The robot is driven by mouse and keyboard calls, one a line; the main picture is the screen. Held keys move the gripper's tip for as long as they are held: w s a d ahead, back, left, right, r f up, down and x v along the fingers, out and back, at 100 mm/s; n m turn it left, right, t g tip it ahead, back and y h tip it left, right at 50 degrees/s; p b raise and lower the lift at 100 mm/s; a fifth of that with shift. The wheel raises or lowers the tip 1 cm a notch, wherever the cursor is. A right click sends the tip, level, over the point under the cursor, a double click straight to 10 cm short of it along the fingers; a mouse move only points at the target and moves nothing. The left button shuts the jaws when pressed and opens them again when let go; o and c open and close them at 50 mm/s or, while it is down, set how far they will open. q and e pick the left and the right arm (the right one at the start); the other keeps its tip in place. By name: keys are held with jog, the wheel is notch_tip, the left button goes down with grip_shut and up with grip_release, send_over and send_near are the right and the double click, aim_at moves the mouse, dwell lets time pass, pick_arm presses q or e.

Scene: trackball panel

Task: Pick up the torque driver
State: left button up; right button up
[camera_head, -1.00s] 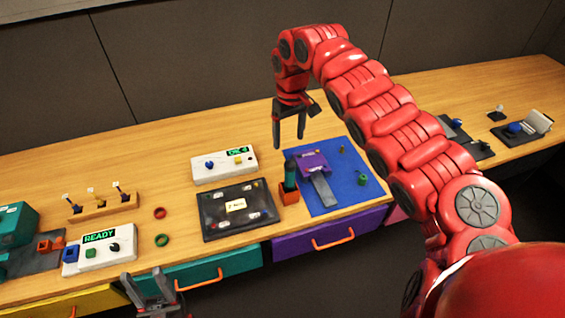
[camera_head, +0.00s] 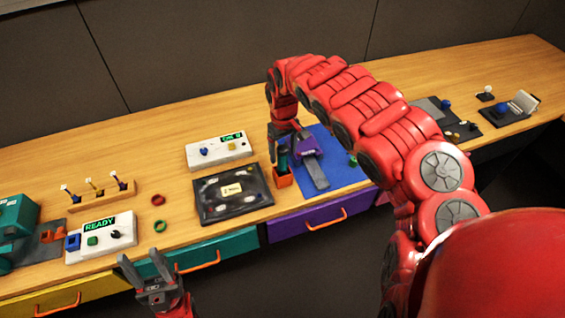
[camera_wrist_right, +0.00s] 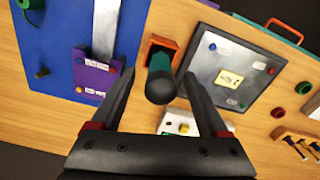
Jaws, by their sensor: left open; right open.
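The torque driver (camera_wrist_right: 160,82) has a dark green and black handle and stands upright in an orange holder (camera_wrist_right: 166,45). In the head view its handle (camera_head: 283,162) is partly hidden by my right gripper (camera_head: 284,145), which points down over it. In the right wrist view the open jaws of my right gripper (camera_wrist_right: 155,95) lie on either side of the driver's handle, with visible gaps. My left gripper (camera_head: 146,266) is open and empty in front of the table's near edge.
A dark panel (camera_head: 205,212) lies left of the holder and a blue mat (camera_head: 345,176) with a purple fixture (camera_head: 306,146) lies right. A white box (camera_head: 217,151) stands behind the panel. Drawers (camera_head: 290,228) line the table front.

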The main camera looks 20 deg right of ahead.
aim_at(283, 161)
jog(key=shift+a+f+p, duration=0.1)
jog(key=shift+f+p, duration=0.3)
jog(key=shift+f, duration=0.15)
notch_tip(283, 161, down, 3)
jog(key=shift+w+a+r+p, duration=0.1)
jog(key=shift+p, duration=0.35)
jog(key=shift+f, duration=0.6)
jog(key=shift+c, duration=0.3)
grip_shut()
